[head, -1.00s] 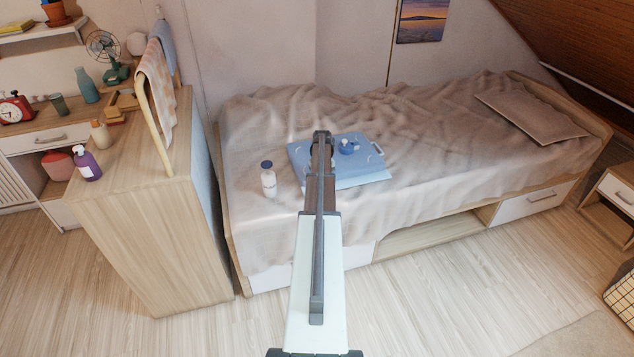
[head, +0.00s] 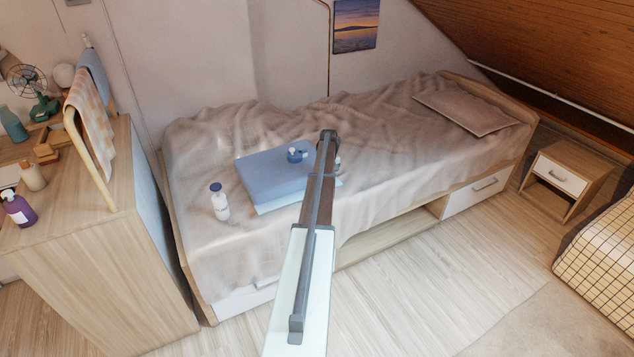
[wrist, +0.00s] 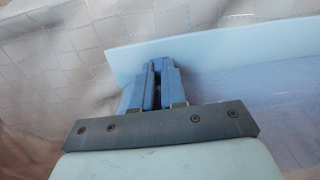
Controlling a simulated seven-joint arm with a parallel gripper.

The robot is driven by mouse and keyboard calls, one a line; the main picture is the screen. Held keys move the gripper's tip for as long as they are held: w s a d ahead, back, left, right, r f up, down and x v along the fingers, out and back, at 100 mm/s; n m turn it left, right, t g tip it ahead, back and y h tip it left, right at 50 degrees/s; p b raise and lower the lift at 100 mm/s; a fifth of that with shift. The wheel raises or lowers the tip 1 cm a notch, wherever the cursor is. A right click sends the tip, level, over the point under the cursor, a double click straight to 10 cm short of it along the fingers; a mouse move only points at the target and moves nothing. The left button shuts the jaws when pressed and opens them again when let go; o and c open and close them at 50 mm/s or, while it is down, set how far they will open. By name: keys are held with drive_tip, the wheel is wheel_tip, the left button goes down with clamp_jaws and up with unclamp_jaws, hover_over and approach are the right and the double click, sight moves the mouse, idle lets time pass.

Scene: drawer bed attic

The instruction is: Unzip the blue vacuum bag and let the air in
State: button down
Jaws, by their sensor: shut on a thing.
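The blue vacuum bag (head: 262,172) lies on the bed, with a paler strip (head: 272,205) along its near edge and a round dark-blue valve cap (head: 296,155) on top. In the wrist view the pale strip (wrist: 225,45) runs across behind my fingers, with clear blue film (wrist: 275,100) below it. My gripper (wrist: 153,72) is shut on a small blue piece at the strip, apparently the zip slider; the fingers hide most of it. In the head view my arm hides the fingers, near the bag's right end.
The rumpled beige blanket (head: 390,135) is clear to the right, up to a flat pillow (head: 465,108). A wooden cabinet (head: 95,240) stands left of the bed.

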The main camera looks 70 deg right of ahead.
drive_tip(key=shift+s+d, duration=0.3)
drive_tip(key=shift+d, duration=0.05)
drive_tip(key=c, duration=1.2)
unclamp_jaws()
drive_tip(key=shift+o, duration=0.2)
drive_tip(key=shift+r, duration=0.15)
wheel_tip(320, 180, up, 14)
drive_tip(key=shift+f, duration=0.2)
